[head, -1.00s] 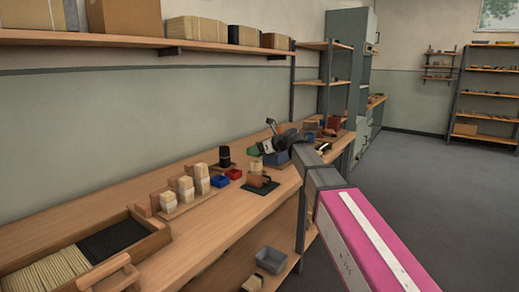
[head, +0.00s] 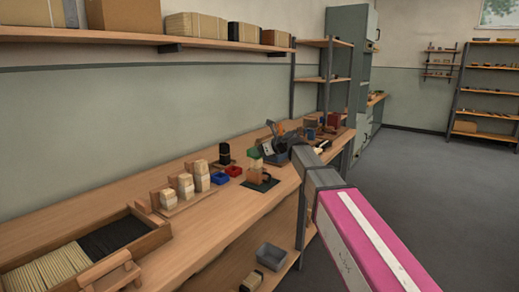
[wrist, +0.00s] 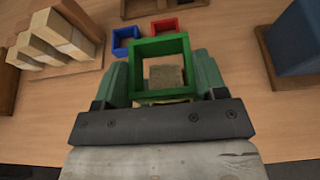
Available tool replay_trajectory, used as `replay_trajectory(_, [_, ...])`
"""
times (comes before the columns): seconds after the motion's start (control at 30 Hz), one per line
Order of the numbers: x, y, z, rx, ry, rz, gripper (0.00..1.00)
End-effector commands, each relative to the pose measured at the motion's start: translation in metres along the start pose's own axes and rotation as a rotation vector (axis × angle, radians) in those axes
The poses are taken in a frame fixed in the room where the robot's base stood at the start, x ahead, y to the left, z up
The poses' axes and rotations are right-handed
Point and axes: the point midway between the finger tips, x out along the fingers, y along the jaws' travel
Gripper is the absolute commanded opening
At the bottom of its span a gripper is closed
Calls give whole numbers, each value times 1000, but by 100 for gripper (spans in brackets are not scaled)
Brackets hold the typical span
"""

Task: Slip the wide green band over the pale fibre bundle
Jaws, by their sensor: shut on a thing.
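The wide green band (wrist: 185,62) is a square open frame, held between the two fingers of my gripper (wrist: 160,70) in the wrist view. Through its opening I see the rough brownish top of a block, which looks like the pale fibre bundle (wrist: 165,76). I cannot tell whether the band is above the bundle or around it. In the head view a tan piece (head: 264,177) stands on a dark base on the bench, just below and left of my gripper.
A blue tray (wrist: 124,40) and a red tray (wrist: 166,26) lie just beyond the band. Stepped pale blocks (wrist: 62,35) stand on a wooden holder at left. A dark blue block (wrist: 300,40) stands close at right. The bench front (head: 225,222) is clear.

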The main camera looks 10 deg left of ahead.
Motion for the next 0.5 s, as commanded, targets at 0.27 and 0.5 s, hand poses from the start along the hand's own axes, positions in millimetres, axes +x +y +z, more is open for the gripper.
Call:
replay_trajectory(0.27, [4, 0, -9, 0, 0, 0, 43])
replay_trajectory(0.5, [7, 0, -16, 0, -1, 1, 43])
